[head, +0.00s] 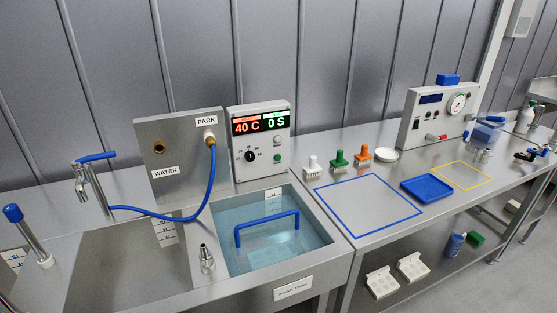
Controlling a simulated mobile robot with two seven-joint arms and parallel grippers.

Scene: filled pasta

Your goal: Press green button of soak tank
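The soak tank (235,261) is a steel basin of clear water set in the counter, with a blue handle (267,228) across it and something clear below the surface. Behind it stands a grey control box (238,154). Its display (260,122) reads 40 C in red and 0 S in green. Below the display are a black dial (250,156), a pale knob or button (277,139) and a small green button (277,157) at the lower right. Neither of my grippers is in view.
A steel panel (180,180) marked WATER and PARK stands left of the box, with a blue hose (185,217) curving from it. A tap (88,190) is further left. A metal nozzle (206,256) stands at the tank's left edge. Brushes (338,160) and a blue tray (426,189) lie right.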

